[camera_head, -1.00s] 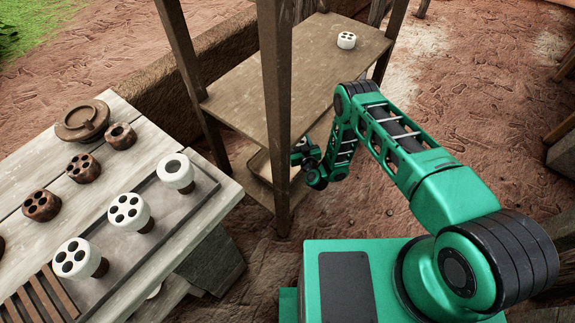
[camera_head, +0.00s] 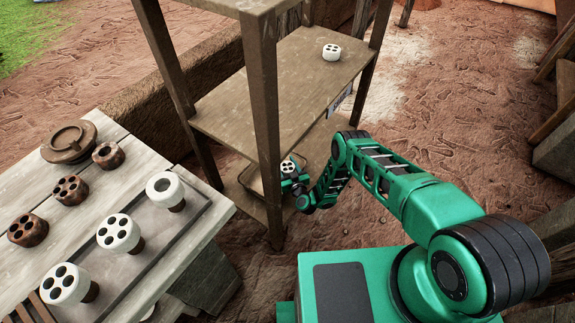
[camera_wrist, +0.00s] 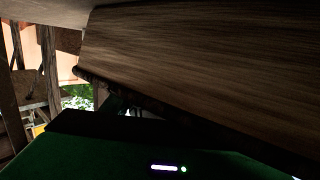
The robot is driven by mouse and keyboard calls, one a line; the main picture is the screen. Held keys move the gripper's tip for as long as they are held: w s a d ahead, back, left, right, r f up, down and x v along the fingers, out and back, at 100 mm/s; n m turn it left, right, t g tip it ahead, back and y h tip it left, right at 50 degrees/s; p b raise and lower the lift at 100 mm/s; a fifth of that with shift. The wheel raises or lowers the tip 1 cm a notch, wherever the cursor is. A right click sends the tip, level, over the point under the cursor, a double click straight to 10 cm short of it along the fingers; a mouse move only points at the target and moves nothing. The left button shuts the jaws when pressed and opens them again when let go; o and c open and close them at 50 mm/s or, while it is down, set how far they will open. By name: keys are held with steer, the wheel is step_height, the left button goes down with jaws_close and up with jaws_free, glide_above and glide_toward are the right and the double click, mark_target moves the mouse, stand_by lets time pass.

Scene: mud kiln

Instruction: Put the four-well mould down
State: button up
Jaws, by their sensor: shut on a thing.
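A small white four-well mould (camera_head: 288,167) shows in the head view just right of the rack's front post, at the height of the lower shelf (camera_head: 232,192). My gripper (camera_head: 290,181) is at its near side and shut on it. The fingertips are too small and dark to make out. I cannot tell whether the mould touches the shelf or the shallow tray (camera_head: 248,183) beside it, partly hidden by the post. The wrist view shows a large dark wooden surface (camera_wrist: 200,70) close up above my green wrist; the mould is not recognisable there.
The rack's front post (camera_head: 266,130) stands close left of my gripper. The middle shelf (camera_head: 230,110) is above, with another white four-well mould (camera_head: 332,52) at its far end.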

steer(key=shift+s+a+f, duration=0.1)
steer(key=shift+s+f, duration=0.05)
steer(key=shift+f, duration=0.35)
steer(key=o, duration=1.2)
steer(key=shift+s+f, duration=0.1)
steer(key=shift+s+r, duration=0.25)
steer(key=shift+s, duration=0.05)
steer(key=v, duration=1.1)
steer(key=shift+r, duration=0.45)
